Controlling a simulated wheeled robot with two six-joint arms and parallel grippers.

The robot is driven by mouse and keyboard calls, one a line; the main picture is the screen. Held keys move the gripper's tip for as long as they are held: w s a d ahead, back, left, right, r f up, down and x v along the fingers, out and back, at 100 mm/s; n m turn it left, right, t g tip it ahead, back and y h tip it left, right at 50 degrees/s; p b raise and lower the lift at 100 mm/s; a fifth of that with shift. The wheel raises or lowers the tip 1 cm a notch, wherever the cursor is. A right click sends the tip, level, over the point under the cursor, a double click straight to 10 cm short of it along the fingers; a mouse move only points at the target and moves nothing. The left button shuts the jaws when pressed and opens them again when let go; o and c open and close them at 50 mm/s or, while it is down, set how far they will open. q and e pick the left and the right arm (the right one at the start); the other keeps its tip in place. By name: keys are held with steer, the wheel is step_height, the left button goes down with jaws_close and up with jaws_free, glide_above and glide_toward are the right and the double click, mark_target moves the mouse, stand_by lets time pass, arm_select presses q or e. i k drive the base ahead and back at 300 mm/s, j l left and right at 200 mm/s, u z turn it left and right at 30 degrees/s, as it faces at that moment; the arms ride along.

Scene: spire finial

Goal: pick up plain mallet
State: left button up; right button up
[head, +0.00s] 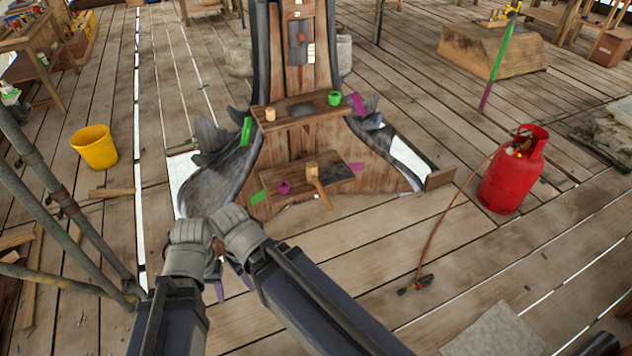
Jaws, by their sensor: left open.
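The plain mallet (313,172) has a pale wooden head and a handle slanting down to the right. It lies on the lower wooden shelf (271,180) of the spire structure, its handle reaching over the shelf's front edge. My left gripper (232,283) is low in the head view, below and left of the mallet and well apart from it. It is partly hidden between my arm links; the fingers that show are apart, with nothing seen between them.
A purple cup (284,187) sits left of the mallet. The upper shelf (300,113) holds a green cup (334,98) and a small pale wooden piece (270,114). A red gas cylinder (513,172) with a hose stands right, a yellow bucket (94,147) left.

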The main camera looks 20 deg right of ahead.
mark_target(311, 167)
steer(key=i+l, duration=0.75)
steer(key=i, duration=0.15)
steer(key=i+l, duration=0.75)
steer(key=i+l+z, duration=0.05)
steer(key=i, duration=0.05)
